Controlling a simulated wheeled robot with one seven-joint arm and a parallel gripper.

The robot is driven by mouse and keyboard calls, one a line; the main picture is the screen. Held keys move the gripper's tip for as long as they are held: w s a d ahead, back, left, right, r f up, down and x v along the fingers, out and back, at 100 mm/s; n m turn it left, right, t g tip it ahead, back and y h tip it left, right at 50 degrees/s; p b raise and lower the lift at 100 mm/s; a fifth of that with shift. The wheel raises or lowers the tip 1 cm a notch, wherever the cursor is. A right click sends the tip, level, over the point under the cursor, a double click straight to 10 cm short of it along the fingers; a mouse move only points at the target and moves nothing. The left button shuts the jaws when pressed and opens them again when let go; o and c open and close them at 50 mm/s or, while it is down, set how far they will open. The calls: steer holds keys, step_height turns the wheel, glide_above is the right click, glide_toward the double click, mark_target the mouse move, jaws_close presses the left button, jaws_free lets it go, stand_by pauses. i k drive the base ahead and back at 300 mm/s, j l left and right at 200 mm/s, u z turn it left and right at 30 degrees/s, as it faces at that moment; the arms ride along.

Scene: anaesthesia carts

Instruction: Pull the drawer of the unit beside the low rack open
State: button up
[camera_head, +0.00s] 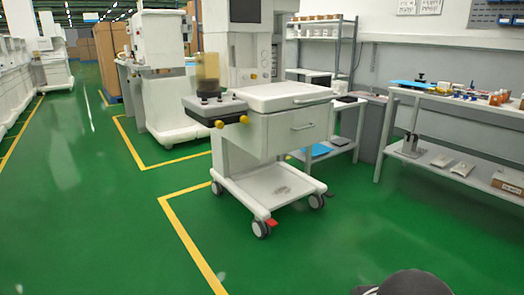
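The unit (262,150), a white wheeled anaesthesia cart, stands in the middle of the view. Its drawer (290,140) has a broad white front facing right and toward me, with a bar handle (303,127) near the top. The drawer looks shut. A low grey rack (342,146) stands just behind and to the right of the cart, partly hidden by it. My gripper is not in view; only a dark rounded part, probably of my arm, shows at the bottom edge.
A grey workbench (440,106) with small items stands at right. A second machine (165,100) stands behind at left. Green floor (330,245) is clear in front of the cart.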

mark_target(290, 130)
steer(key=i+j+u, duration=0.15)
steer(key=i, duration=1.15)
steer(key=i+z, duration=0.45)
steer(key=i+j+z, duration=0.3)
steer(key=i+z, duration=0.15)
steer(key=i+j+z, duration=0.45)
steer(key=k+l, duration=0.05)
steer(key=l, duration=0.05)
